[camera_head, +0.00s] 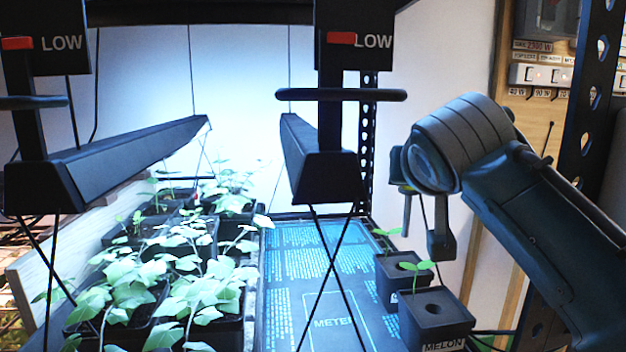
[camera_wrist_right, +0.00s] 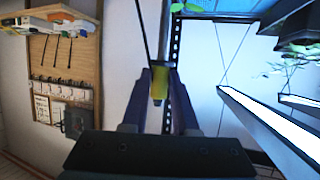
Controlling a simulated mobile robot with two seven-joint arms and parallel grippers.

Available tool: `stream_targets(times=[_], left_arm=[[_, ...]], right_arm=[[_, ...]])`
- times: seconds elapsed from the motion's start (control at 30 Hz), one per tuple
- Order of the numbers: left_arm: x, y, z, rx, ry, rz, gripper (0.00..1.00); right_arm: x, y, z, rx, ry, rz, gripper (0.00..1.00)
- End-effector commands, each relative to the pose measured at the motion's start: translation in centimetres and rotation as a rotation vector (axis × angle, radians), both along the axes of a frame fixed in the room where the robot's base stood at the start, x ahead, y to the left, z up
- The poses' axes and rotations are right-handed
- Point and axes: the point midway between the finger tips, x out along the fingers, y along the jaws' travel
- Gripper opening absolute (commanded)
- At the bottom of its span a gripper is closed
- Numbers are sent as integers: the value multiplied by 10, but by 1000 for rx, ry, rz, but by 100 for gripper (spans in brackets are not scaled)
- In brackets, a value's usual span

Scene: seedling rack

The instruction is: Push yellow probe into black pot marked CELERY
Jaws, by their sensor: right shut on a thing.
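My right gripper (camera_head: 422,222) hangs at the end of my arm above the black pots on the right. It is shut on the yellow probe (camera_wrist_right: 159,84), which shows between the fingers in the right wrist view (camera_wrist_right: 164,92). In the head view only a small yellow bit shows beside a finger. Below it stand a black pot marked MELON (camera_head: 436,318) and a second black pot (camera_head: 401,279) behind it, each with a hole and a seedling. The second pot's label is not readable. I cannot read CELERY anywhere. My left gripper is not in view.
A blue printed mat (camera_head: 304,242) with a METER outline covers the middle. Leafy seedlings (camera_head: 135,290) in black pots crowd the left. Two lamp bars (camera_head: 325,170) marked LOW hang above with crossed cords. A perforated black post (camera_head: 580,130) stands right.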

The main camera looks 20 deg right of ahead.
Motion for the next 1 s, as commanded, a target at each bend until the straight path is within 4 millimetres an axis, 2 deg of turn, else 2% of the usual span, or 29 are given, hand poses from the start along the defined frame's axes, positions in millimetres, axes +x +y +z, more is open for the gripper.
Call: stream_targets(times=[0.7, 1.0], left_arm=[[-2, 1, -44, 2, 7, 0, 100], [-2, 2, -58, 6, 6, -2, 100]], right_arm=[[0, 0, -40, -1, -1, 2, 0], [0, 0, -60, 1, 2, 1, 0]])
